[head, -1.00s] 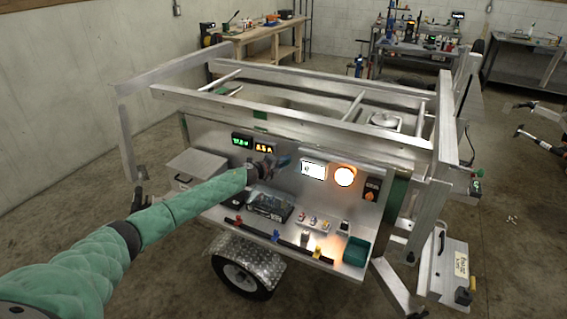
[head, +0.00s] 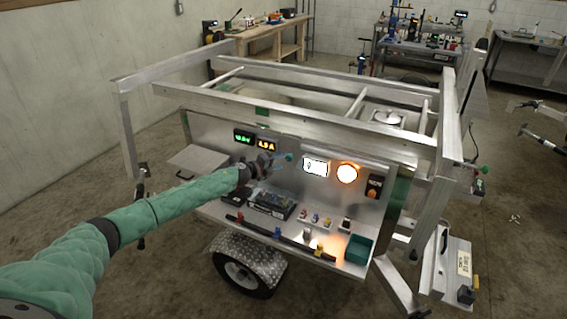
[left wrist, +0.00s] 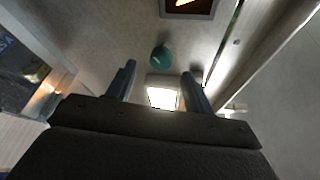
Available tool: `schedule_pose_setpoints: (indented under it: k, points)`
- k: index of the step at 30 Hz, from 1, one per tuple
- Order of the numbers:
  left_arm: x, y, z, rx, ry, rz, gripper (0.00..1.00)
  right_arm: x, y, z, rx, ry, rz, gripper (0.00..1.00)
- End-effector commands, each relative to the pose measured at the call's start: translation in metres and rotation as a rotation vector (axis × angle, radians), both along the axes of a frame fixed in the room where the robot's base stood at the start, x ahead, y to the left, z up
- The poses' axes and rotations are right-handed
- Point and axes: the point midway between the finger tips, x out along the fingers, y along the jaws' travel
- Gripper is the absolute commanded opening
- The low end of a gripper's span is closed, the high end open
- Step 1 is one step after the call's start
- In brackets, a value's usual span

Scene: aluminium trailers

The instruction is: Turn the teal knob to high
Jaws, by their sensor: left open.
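The teal knob (head: 289,157) is on the upright metal panel of the trailer, between the lit displays and a white lit gauge. It also shows in the left wrist view (left wrist: 160,57), ahead of my fingers and roughly between their tips in the picture. My left gripper (head: 279,161) is open, its blue-grey fingers pointing at the knob from the left. It also shows in the left wrist view (left wrist: 158,68). No contact with the knob is visible. The knob's pointer and any markings are too small to read. My right gripper is not clearly in view.
The white gauge (head: 315,166), an orange lamp (head: 347,173) and a dark switch (head: 374,187) are right of the knob. Green and amber displays (head: 255,140) are above left. The shelf below holds a black box (head: 271,203), small coloured parts and a teal bin (head: 358,250).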

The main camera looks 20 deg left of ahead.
Motion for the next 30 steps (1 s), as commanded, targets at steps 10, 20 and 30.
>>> schedule_pose_setpoints:
  k: [10, 20, 30]
  points:
    - [-0.028, 0.013, 0.004, 0.0, 0.0, -0.001, 0.52, 0.012, 0.008, 0.012, 0.005, 0.003, -0.003, 0.36]
    - [-0.031, 0.014, 0.006, -0.001, 0.001, -0.001, 0.52, 0.018, 0.006, 0.015, 0.003, 0.002, -0.005, 0.36]
    - [-0.031, 0.014, 0.006, 0.0, 0.0, -0.001, 0.52, 0.016, 0.005, 0.014, 0.002, 0.004, -0.004, 0.36]
